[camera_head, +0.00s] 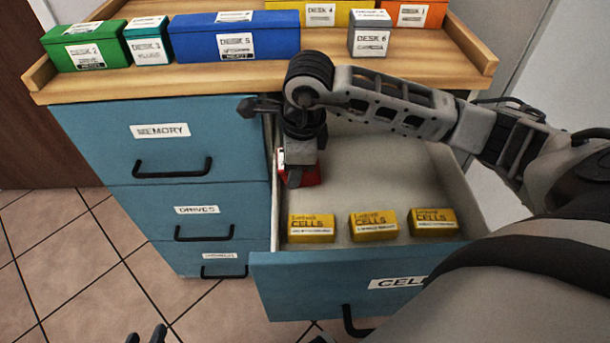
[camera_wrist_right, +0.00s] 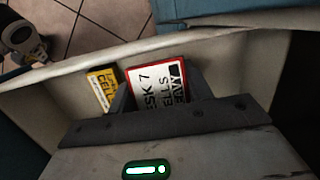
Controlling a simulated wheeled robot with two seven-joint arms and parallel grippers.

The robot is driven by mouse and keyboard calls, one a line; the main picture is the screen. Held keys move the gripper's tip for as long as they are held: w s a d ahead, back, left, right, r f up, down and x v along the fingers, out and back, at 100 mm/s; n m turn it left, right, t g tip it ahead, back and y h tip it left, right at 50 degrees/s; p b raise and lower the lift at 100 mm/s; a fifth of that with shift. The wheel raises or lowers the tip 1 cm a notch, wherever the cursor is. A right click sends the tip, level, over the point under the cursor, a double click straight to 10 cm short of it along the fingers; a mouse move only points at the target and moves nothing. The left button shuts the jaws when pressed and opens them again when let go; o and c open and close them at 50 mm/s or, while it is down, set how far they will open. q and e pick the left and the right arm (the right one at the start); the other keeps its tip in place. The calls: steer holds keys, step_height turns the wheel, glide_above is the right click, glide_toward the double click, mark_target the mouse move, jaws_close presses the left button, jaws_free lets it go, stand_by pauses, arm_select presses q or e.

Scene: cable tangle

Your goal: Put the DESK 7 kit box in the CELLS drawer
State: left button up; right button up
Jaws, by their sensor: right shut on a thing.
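The DESK 7 kit box is red with a white label; in the head view a small part of it (camera_head: 311,177) shows below my right gripper (camera_head: 296,172), inside the open CELLS drawer (camera_head: 350,283). In the right wrist view the box (camera_wrist_right: 158,84) sits between the fingers, its DESK 7 CELLS label facing the camera. My right gripper is shut on it near the drawer's left wall. Whether the box touches the drawer floor I cannot tell. My left gripper (camera_head: 146,336) shows only its two fingertips at the bottom edge, apart and empty, over the floor.
Several yellow CELLS boxes (camera_head: 374,226) stand in a row near the drawer front; one also shows in the wrist view (camera_wrist_right: 104,88). The closed MEMORY drawer (camera_head: 110,145) is to the left. Several coloured kit boxes stand on the wooden top (camera_head: 180,82). The drawer's middle is clear.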

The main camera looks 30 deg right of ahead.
mark_target(305, 175)
steer(key=shift+d+f, duration=0.2)
steer(key=shift+f, duration=0.5)
steer(key=f, duration=0.1)
steer(key=d+f, duration=0.1)
steer(key=shift+f+b, duration=0.35)
steer(key=y, duration=0.1)
steer(key=d+y, duration=0.1)
steer(key=shift+d+r+y, duration=0.15)
steer(key=shift+r+y, duration=0.05)
steer(key=shift+y, duration=0.2)
steer(key=shift+f+y, duration=0.1)
steer(key=shift+y, duration=0.3)
steer(key=shift+f, duration=0.5)
arm_select(q)
steer(key=shift+w+d+f, duration=0.15)
steer(key=shift+d+f, duration=0.05)
steer(key=shift+f, duration=0.3)
steer(key=shift+w+d+f, duration=0.1)
steer(key=shift+d+f, duration=0.1)
steer(key=shift+f, duration=0.25)
steer(key=shift+f+b, duration=0.15)
steer(key=shift+b, duration=0.2)
arm_select(e)
steer(key=shift+f, duration=0.1)
steer(key=o, duration=1.3)
steer(key=shift+c, duration=0.2)
